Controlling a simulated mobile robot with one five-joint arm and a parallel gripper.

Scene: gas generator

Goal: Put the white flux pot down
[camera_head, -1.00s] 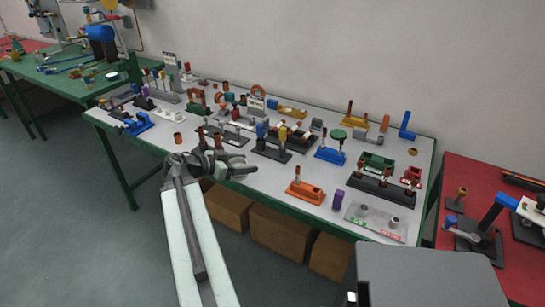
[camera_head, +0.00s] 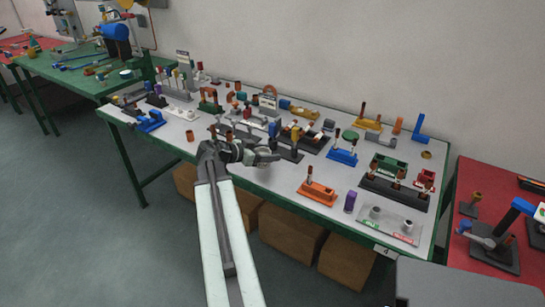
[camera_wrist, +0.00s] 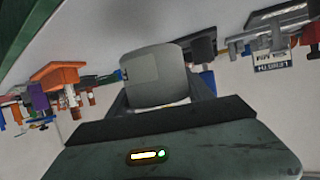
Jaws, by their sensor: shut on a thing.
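The white flux pot (camera_wrist: 152,75) shows in the wrist view as a pale, light-grey cylinder with a squarish lighter patch on its side. It sits between the two dark fingers of my gripper (camera_wrist: 160,98), which is shut on it. In the head view my gripper (camera_head: 264,157) is over the front part of the white-topped workbench (camera_head: 285,182). The pot cannot be made out clearly there, and I cannot tell how high it is above the bench.
An orange fixture (camera_head: 318,191), a purple cylinder (camera_head: 350,202) and a grey plate (camera_head: 386,225) stand to the right along the front edge. Dark fixtures crowd the bench behind my gripper. A red table (camera_head: 478,260) is at the right. The bench's front middle is fairly clear.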

